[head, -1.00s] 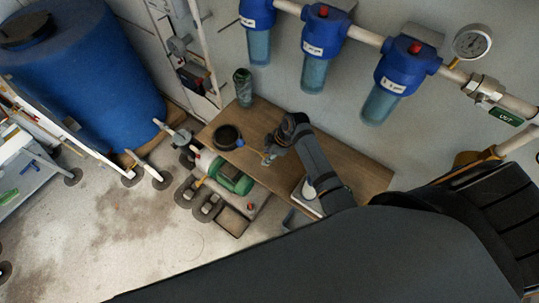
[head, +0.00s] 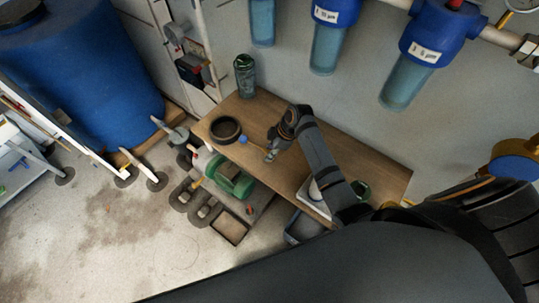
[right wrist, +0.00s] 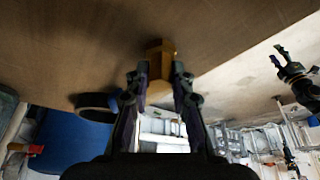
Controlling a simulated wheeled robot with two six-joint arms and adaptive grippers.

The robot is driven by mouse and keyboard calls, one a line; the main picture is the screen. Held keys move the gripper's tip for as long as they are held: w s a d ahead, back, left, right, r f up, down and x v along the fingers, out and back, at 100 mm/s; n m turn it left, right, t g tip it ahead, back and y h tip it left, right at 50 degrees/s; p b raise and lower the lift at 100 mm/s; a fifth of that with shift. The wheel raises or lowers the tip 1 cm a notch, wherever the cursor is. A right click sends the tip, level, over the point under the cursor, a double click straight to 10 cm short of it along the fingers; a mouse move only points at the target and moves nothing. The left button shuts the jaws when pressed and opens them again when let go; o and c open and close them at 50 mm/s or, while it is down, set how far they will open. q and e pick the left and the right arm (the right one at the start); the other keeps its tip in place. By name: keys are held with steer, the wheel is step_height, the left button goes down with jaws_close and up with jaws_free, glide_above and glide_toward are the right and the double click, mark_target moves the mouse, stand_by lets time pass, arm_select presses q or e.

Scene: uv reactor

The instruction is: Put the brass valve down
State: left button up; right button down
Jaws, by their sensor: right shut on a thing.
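My right gripper (head: 269,157) is low over the wooden bench, in front of the black round dish. It is shut on the brass valve, whose yellow-brown body (right wrist: 160,58) shows between the two fingers in the right wrist view. In the head view only a small brass part (head: 256,144) with a blue end shows beside the fingers. Whether the valve touches the bench top is hard to tell. My left gripper (right wrist: 276,56) is far off at the right of the right wrist view, its fingers apart and empty.
The wooden bench (head: 345,160) has a black round dish (head: 226,130) and a dark green bottle (head: 245,76) at its left end. A white device (head: 312,196) lies near its front edge. Blue filter housings (head: 438,36) hang above. A green-and-grey pump (head: 232,180) stands below.

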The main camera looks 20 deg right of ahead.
steer(key=c, duration=1.2)
jaws_free()
steer(key=shift+o, duration=0.2)
steer(key=b+v, duration=0.1)
steer(key=v, duration=1.1)
